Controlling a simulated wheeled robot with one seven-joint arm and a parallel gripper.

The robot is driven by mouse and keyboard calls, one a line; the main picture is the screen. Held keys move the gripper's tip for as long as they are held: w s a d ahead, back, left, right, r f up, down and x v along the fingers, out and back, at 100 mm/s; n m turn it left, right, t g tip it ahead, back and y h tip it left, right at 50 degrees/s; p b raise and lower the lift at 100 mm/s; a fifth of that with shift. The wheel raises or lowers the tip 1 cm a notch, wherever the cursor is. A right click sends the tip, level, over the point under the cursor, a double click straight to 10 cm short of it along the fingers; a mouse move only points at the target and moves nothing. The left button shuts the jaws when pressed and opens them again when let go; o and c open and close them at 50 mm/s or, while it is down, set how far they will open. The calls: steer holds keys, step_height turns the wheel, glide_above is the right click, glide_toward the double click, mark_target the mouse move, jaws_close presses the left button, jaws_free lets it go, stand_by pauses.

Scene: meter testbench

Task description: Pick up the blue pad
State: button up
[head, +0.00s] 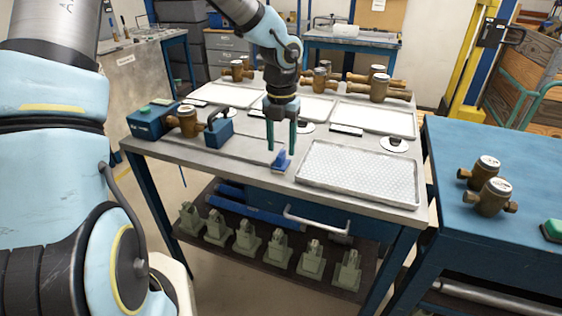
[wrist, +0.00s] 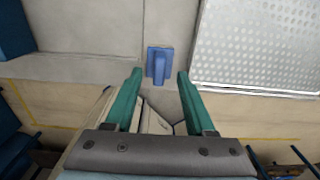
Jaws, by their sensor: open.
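The blue pad (head: 283,161) is a small flat block with a raised grip on top. It lies near the front edge of the grey bench top (head: 240,152), left of the perforated tray. My gripper (head: 281,148) points down over the bench close to the pad, with its teal fingers apart. In the wrist view the pad (wrist: 158,64) is beyond the open fingertips (wrist: 158,75), roughly centred between them. Nothing is held. A finger partly covers the pad in the head view.
The perforated tray (head: 360,173) lies just right of the pad. A blue device (head: 219,129) and a brass meter (head: 186,121) stand to the left. White trays and brass meters fill the back. A blue table (head: 460,150) with brass meters stands at the right.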

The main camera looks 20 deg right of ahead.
mark_target(281, 153)
step_height(281, 153, down, 3)
steer(key=shift+a+f, duration=0.1)
steer(key=shift+f, duration=0.1)
jaws_close()
stand_by(0.4)
